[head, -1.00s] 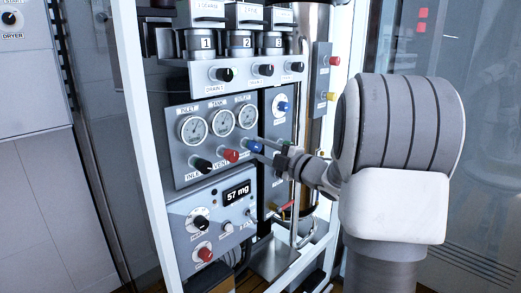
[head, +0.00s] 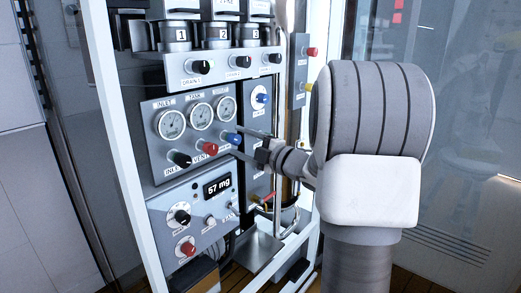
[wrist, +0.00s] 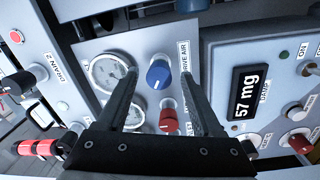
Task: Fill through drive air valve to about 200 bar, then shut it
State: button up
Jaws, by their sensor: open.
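The blue drive air valve knob (head: 231,138) is at the right end of the row under the gauges, beside the red vent knob (head: 209,148) and black inlet knob (head: 180,159). My gripper (head: 237,143) is open at the blue knob. In the wrist view the blue knob (wrist: 158,73) shows between the two spread fingers, by the DRIVE AIR label; I cannot tell whether they touch it. The red knob (wrist: 168,115) is near the right finger. The drive gauge (head: 227,109) is above the blue knob; its needle is too small to read.
The tank gauge (head: 200,115) and inlet gauge (head: 170,124) share the panel. Black drain knobs (head: 238,62) line the strip above. A display (head: 217,186) below reads 57 mg. A white frame post (head: 94,110) stands at the left, and pipes run close to the right.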

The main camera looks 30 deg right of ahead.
jog(key=p+v, duration=0.3)
jog(key=v, duration=1.3)
jog(key=shift+s, duration=0.45)
dwell(1.9)
